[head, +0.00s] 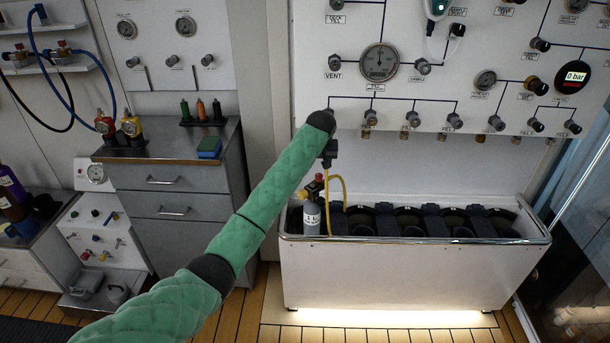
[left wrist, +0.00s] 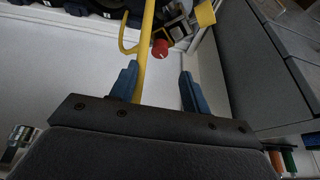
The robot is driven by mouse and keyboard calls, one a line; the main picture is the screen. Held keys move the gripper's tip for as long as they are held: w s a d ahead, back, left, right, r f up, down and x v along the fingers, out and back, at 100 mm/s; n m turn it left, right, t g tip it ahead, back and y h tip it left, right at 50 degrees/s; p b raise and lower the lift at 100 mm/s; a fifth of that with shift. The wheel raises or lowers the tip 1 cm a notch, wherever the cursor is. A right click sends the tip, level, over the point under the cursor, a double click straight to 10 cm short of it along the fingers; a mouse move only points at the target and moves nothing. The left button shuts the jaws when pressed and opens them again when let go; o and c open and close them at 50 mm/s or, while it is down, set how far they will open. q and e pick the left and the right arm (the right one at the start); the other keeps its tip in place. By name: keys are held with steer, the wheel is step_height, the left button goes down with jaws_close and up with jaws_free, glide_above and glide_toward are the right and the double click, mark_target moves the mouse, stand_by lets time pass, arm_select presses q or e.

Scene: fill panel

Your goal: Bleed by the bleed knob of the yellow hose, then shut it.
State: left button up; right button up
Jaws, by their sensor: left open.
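The yellow hose (head: 343,190) arches up from the fitting on a grey cylinder (head: 312,219) in the white trough. A red knob (head: 303,195) shows on that fitting; I take it for the bleed knob. In the left wrist view the red knob (left wrist: 160,48) lies just beyond my fingertips, between them and apart from both. The yellow hose (left wrist: 147,45) passes beside it, close to the left finger. My left gripper (left wrist: 158,84) is open and empty. In the head view my left gripper (head: 329,160) is above the fitting, partly hidden by my wrist. My right gripper is not in view.
The white trough (head: 400,270) holds several dark round wells (head: 408,222). The wall panel (head: 450,75) with gauges and knobs stands behind it. A grey drawer cabinet (head: 170,185) is at left, with other regulators (head: 131,127) on top. Wooden floor is clear between them.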

mark_target(319, 175)
arm_select(q)
steer(key=shift+p+x, duration=0.65)
steer(key=shift+x, duration=3.05)
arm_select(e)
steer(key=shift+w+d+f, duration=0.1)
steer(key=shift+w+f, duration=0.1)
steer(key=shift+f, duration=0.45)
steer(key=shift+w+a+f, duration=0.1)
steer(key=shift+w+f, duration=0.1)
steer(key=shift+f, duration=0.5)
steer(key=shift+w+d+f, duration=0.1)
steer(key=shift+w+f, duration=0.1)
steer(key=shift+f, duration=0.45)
arm_select(q)
steer(key=c, duration=1)
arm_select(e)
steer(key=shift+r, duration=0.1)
